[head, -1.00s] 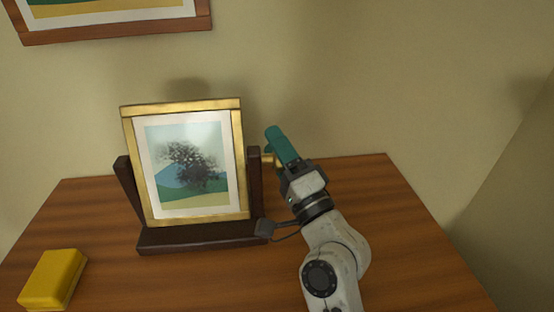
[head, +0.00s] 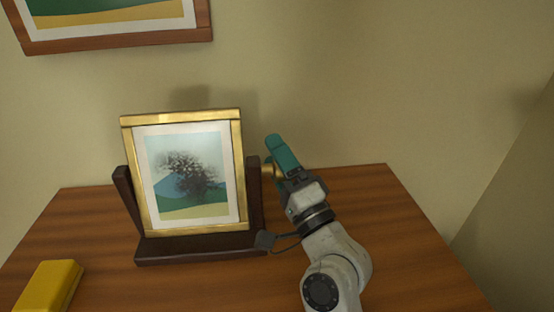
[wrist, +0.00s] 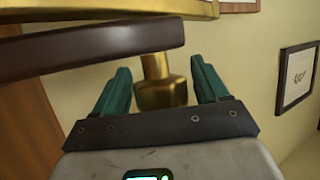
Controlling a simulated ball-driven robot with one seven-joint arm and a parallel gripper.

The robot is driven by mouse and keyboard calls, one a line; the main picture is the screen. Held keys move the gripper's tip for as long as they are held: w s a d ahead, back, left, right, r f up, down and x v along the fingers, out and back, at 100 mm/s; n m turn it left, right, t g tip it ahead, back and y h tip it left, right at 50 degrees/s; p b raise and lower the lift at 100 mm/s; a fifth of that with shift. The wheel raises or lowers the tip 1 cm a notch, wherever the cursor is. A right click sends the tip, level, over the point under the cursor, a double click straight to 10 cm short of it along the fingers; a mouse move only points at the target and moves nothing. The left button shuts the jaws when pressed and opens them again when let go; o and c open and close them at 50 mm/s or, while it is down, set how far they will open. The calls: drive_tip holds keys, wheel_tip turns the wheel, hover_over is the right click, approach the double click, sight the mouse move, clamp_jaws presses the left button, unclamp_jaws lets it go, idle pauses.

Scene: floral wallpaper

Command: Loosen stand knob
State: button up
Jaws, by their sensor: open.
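A gold-framed tree picture (head: 190,180) sits in a dark wooden stand (head: 200,247) on the table. The brass stand knob (wrist: 160,92) sticks out from the stand's right post (head: 254,190). In the head view only a bit of the knob (head: 268,172) shows, the rest hidden behind my gripper. My gripper (head: 274,152) is at the right side of the stand, by the knob. In the wrist view its two teal fingers (wrist: 162,82) are open, one on each side of the knob, with gaps visible between fingers and knob.
A yellow block (head: 48,287) lies at the table's front left. The wooden table (head: 400,240) is bare on the right. A framed picture (head: 110,45) hangs on the wall behind, and another (wrist: 297,77) shows in the wrist view.

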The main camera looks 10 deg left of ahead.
drive_tip(key=b+v, duration=0.1)
drive_tip(key=v, duration=0.6)
drive_tip(key=shift+b, duration=0.3)
drive_tip(key=shift+d, duration=0.2)
